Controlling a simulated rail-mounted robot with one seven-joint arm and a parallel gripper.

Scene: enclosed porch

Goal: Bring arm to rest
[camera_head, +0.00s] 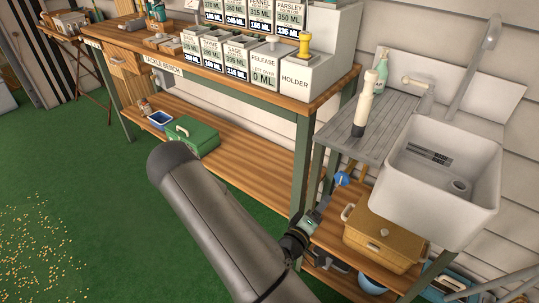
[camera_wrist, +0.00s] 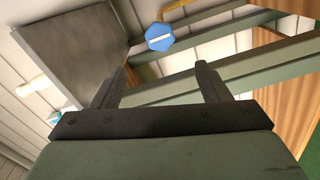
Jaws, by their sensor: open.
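My gripper (camera_wrist: 164,78) is open in the wrist view, with its two dark fingers apart and nothing between them. In the head view my gripper (camera_head: 322,204) is small and partly hidden by my wrist, low beside the sink stand, near the bench's right front leg. My arm reaches across the lower middle of the head view. A blue faceted object with a white bar (camera_wrist: 160,37) shows beyond the fingertips; a blue object also shows in the head view (camera_head: 341,179). I cannot tell whether the gripper touches anything.
The wooden tackle bench (camera_head: 225,78) holds several labelled bins; a green box (camera_head: 192,137) sits on its lower shelf. At right stand a white sink (camera_head: 440,190) and a grey drainboard (camera_head: 372,125) with bottles. A yellow lidded box (camera_head: 385,238) is below. The green floor at left has open room.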

